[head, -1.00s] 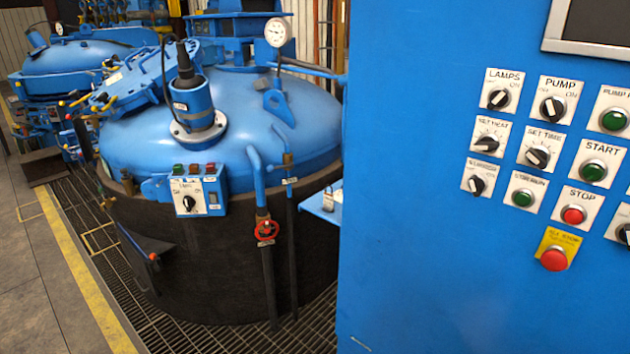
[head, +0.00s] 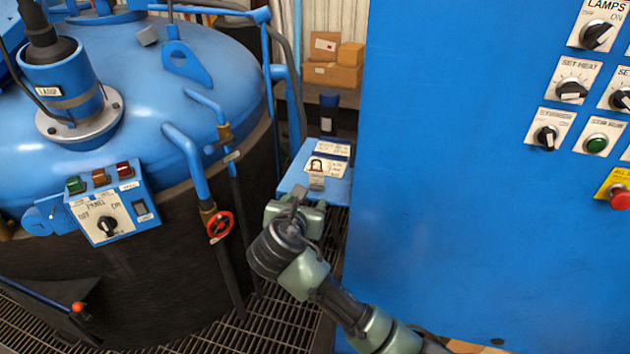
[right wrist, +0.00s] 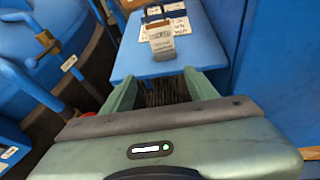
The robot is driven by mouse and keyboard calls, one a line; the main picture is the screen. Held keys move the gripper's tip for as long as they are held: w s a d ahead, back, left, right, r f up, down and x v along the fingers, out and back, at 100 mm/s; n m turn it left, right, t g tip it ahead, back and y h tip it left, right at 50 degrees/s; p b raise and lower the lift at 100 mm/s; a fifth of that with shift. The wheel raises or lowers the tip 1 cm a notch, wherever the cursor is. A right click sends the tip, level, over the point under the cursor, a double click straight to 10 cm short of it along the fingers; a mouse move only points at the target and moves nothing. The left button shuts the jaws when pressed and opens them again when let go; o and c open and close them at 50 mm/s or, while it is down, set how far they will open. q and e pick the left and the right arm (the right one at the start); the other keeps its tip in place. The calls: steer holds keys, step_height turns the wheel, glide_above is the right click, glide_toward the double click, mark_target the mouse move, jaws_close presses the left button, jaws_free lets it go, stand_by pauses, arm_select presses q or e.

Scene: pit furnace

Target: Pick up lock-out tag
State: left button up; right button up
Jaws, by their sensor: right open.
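The lock-out tag (head: 317,167) is a small pale tag with a dark padlock shape. It lies on a blue shelf (head: 290,183) between the furnace and the blue cabinet. In the right wrist view the tag (right wrist: 161,42) is ahead of the fingers, near the middle of the shelf (right wrist: 140,65). My right gripper (head: 300,208) is at the near edge of the shelf, short of the tag. In the right wrist view its two fingers (right wrist: 160,88) are spread apart with nothing between them. My left gripper is not in view.
The round blue furnace (head: 160,110) with its pipes and red valve wheel (head: 220,225) stands left of the shelf. The blue control cabinet (head: 450,200) rises close on the right. Another printed label (head: 334,148) lies behind the tag. Cardboard boxes (head: 332,73) are farther back.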

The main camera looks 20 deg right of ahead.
mark_target(316, 182)
steer(key=shift+n, duration=0.3)
steer(key=w+d, duration=0.1)
steer(key=w+d+p, duration=0.1)
steer(key=w, duration=0.1)
steer(key=w+d, duration=0.2)
steer(key=shift+r+p, duration=0.3)
steer(key=shift+r, duration=0.05)
steer(key=shift+w+d+f, duration=0.15)
steer(key=shift+w+f, duration=0.1)
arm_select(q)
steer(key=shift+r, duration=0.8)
arm_select(e)
jaws_close()
steer(key=shift+r, duration=0.1)
